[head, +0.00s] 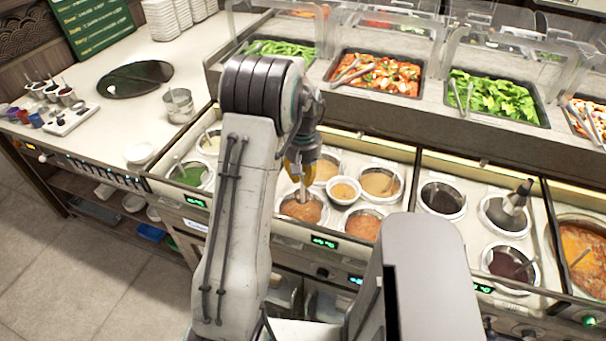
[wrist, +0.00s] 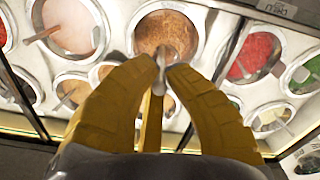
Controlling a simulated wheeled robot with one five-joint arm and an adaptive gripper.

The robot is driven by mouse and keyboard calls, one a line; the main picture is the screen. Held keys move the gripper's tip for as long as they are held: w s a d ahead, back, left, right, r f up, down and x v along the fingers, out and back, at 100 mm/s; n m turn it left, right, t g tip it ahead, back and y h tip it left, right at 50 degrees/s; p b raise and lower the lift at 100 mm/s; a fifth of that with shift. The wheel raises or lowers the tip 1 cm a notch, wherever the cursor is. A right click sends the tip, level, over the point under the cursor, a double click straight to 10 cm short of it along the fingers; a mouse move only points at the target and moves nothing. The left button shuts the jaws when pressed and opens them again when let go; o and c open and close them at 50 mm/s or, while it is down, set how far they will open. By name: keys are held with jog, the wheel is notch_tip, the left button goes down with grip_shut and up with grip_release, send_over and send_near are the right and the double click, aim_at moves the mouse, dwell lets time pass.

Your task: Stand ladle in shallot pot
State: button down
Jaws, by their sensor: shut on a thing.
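My gripper (head: 301,172) has yellow fingers and points down over the sauce wells. In the wrist view the fingertips (wrist: 163,68) are closed on the thin grey handle of a ladle (wrist: 162,54). In the head view the ladle (head: 303,191) reaches down to a round pot of orange-brown sauce (head: 300,211). In the wrist view a pot of grainy brown sauce (wrist: 150,33) lies behind the handle. The ladle's bowl end is hidden, so I cannot tell its depth.
A small white bowl of orange sauce (head: 343,191) sits close to the right of the gripper, among other sauce wells (head: 365,226). A salad bar with a clear guard (head: 490,50) stands behind. A metal cup (head: 179,105) stands on the left counter.

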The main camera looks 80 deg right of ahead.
aim_at(303, 186)
jog(key=shift+f, duration=0.2)
jog(key=shift+f+b, duration=0.6)
jog(key=shift+f, duration=0.9)
notch_tip(303, 186, down, 10)
jog(key=b, duration=0.9)
jog(key=shift+b, duration=0.3)
jog(key=shift+f, duration=0.2)
jog(key=c, duration=0.5)
grip_release()
jog(key=shift+r, duration=0.15)
jog(key=shift+r+p, duration=3)
jog(key=shift+r, duration=1.35)
